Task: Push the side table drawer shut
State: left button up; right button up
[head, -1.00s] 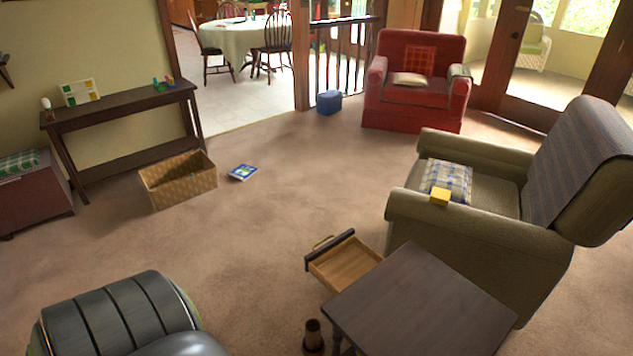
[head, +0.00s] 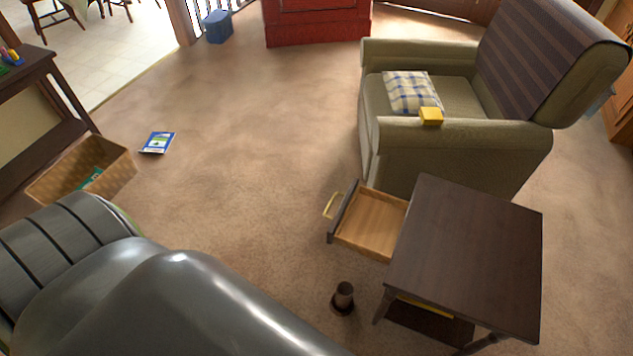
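The dark wood side table (head: 468,262) stands at the lower right. Its drawer (head: 371,224) sticks out open from the table's left side. The drawer has a light wood inside that looks empty, a dark front and a brass-coloured handle (head: 331,206) on its far left. A lower shelf with something yellow on it shows under the tabletop. Neither of my grippers is in view.
A small dark brown object (head: 343,297) stands on the floor below the drawer. A wicker basket (head: 85,170) and a book (head: 157,143) lie left. Carpet left of the drawer is clear.

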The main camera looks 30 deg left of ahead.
aim_at(367, 222)
jog(key=k+j, duration=0.1)
jog(key=j, duration=0.3)
jog(key=k+j+z, duration=0.1)
jog(key=j, duration=0.3)
jog(key=k+j, duration=0.1)
jog(key=j, duration=0.3)
jog(key=k+j, duration=0.1)
jog(key=j, duration=0.25)
jog(key=k+j+z, duration=0.1)
jog(key=j, duration=0.3)
jog(key=i+j+z, duration=0.25)
jog(key=i+j, duration=0.15)
jog(key=i+j+z, duration=0.25)
jog(key=i+j, duration=0.25)
jog(key=i, duration=0.05)
